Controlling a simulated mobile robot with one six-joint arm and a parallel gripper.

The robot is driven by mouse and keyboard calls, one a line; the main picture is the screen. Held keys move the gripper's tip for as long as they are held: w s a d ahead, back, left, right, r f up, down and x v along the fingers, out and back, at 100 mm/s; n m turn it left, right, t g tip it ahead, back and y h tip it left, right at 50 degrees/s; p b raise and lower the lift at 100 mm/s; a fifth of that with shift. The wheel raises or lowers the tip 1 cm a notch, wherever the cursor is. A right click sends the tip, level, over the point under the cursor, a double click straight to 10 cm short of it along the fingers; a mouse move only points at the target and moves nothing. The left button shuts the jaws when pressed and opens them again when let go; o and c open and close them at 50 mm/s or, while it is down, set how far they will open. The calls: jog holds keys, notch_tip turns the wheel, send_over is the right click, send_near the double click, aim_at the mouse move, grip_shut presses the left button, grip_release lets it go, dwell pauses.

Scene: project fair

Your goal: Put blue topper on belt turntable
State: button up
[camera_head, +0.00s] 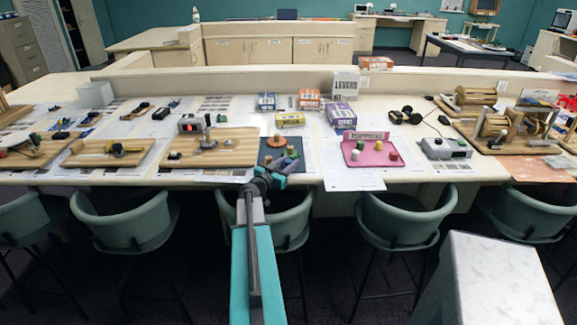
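My gripper (284,168) is at the front edge of the long table, over a dark mat (268,146). Its fingers are small and dark against the mat, so I cannot tell whether they are open or shut. Several small pieces stand around it on the mat, including a tan one (270,160). A blue topper cannot be told apart there; my gripper hides part of the mat. I cannot tell which is the belt turntable.
A pink tray (354,160) with several small toppers is right of the mat. Small boxes (341,113) stand behind. A grey device (445,150) and wooden machines (492,130) are farther right. Teal chairs (405,215) line the front; a pale stand (500,275) is at lower right.

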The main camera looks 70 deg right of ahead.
aim_at(291, 160)
jog(key=shift+p+x, duration=0.5)
jog(key=shift+x, duration=1.5)
jog(key=shift+s, duration=0.2)
grip_shut()
jog(key=shift+r, duration=0.15)
notch_tip(291, 160, up, 18)
jog(key=shift+b, duration=0.4)
